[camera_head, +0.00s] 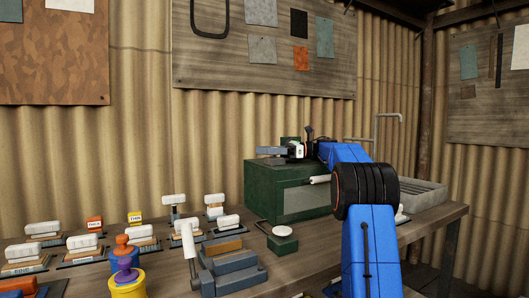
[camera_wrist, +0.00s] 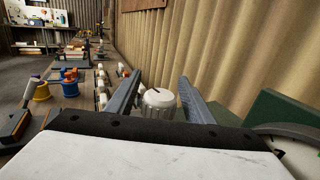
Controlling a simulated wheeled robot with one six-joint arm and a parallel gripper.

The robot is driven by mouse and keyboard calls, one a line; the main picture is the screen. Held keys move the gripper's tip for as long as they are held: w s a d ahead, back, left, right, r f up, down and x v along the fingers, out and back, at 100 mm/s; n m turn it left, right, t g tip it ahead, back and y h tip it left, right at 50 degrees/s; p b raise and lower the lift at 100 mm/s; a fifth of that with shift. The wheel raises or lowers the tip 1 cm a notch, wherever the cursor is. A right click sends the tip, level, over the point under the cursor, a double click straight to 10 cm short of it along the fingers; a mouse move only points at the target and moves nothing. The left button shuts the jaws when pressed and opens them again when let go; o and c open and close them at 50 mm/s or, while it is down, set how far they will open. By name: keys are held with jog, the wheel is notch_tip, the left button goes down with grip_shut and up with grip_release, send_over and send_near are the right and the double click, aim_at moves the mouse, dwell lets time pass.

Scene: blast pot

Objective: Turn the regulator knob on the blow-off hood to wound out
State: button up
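The green blow-off hood (camera_head: 262,192) stands on the bench in the head view, with a pale front panel. My gripper (camera_head: 268,152) is over the top of the hood, its grey fingers pointing left. In the wrist view a round, pale regulator knob (camera_wrist: 158,104) with a dark pointer mark on top sits between the two fingers of my gripper (camera_wrist: 161,80). The fingers are apart, with a gap showing on both sides of the knob. I cannot make out the knob in the head view. Its lower part is hidden by my gripper body in the wrist view.
A dial gauge (camera_wrist: 288,145) shows at the lower right of the wrist view, beside a green surface. Several white-topped blocks, a yellow pot (camera_head: 128,285) and a grey vise-like block (camera_head: 228,272) stand on the bench left of the hood. A grey tray (camera_head: 425,195) lies to the right. Corrugated wall stands behind.

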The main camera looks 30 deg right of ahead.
jog(key=shift+d, duration=0.15)
jog(key=v, duration=1.7)
jog(key=shift+d, duration=0.1)
jog(key=shift+s, duration=0.1)
jog(key=a+r+m+t+h, duration=0.1)
jog(key=t, duration=0.1)
jog(key=s+a+r+m+t+h, duration=0.1)
jog(key=a+r+t, duration=0.1)
jog(key=shift+s+a+r+m, duration=0.2)
jog(key=shift+r+m, duration=0.1)
jog(key=shift+m, duration=0.1)
jog(key=s+a+m+t+h, duration=0.2)
jog(key=t+h, duration=0.1)
jog(key=shift+s+r+m, duration=0.1)
jog(key=shift+r+m, duration=0.2)
jog(key=s+a+f+m+t+h, duration=0.3)
jog(key=s+f+m+h, duration=0.15)
jog(key=s+h, duration=0.25)
jog(key=x, duration=1.7)
jog(key=shift+f, duration=0.1)
